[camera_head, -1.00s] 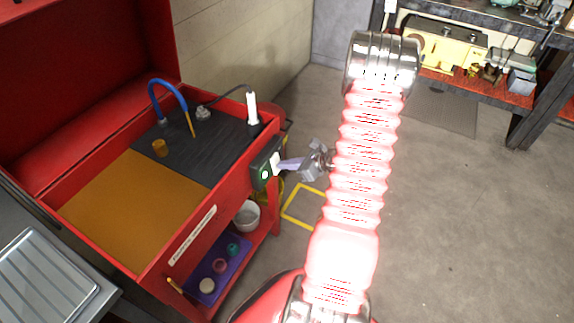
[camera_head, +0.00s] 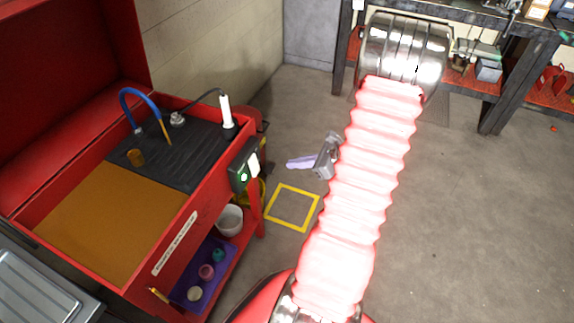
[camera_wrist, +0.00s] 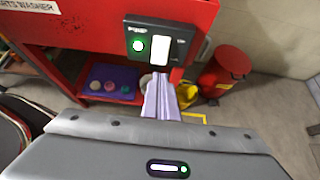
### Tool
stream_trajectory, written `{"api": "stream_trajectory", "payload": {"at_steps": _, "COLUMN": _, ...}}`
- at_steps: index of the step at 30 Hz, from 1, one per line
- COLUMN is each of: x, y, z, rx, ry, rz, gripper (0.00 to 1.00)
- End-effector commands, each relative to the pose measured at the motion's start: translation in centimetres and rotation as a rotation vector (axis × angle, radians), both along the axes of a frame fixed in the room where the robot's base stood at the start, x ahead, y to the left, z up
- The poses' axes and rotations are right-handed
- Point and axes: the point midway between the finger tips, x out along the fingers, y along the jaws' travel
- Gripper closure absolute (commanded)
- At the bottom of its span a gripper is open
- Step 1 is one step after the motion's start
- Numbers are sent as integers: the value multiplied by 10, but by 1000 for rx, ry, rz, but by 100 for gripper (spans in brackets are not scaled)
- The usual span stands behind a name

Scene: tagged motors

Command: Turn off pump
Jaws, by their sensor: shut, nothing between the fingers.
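The pump switch box (camera_head: 243,165) is a dark box on the right side of the red parts washer (camera_head: 186,228). It has a lit green light (camera_head: 243,176) and a white rocker (camera_head: 253,163). In the wrist view the switch box (camera_wrist: 160,42) is ahead of my gripper (camera_wrist: 162,98), marked PUMP, with the green light on its left and the white rocker (camera_wrist: 159,52) on its right. In the head view my gripper (camera_head: 290,163) is shut and empty, right of the box with a clear gap. Its fingers point left toward it.
A white bucket (camera_head: 230,220) and a purple tray (camera_head: 205,272) with small round items sit on the washer's lower shelf. A yellow floor square (camera_head: 293,207) lies below my gripper. A red bin (camera_wrist: 225,72) stands right of the washer.

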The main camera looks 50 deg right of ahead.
Motion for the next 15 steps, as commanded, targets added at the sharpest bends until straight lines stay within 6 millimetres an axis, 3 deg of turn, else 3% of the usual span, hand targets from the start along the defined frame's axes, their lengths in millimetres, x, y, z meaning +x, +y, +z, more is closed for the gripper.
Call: {"api": "stream_trajectory", "payload": {"at_steps": 15, "x": 0, "y": 4, "z": 6, "rx": -12, "ry": 1, "rz": 23, "gripper": 100}}
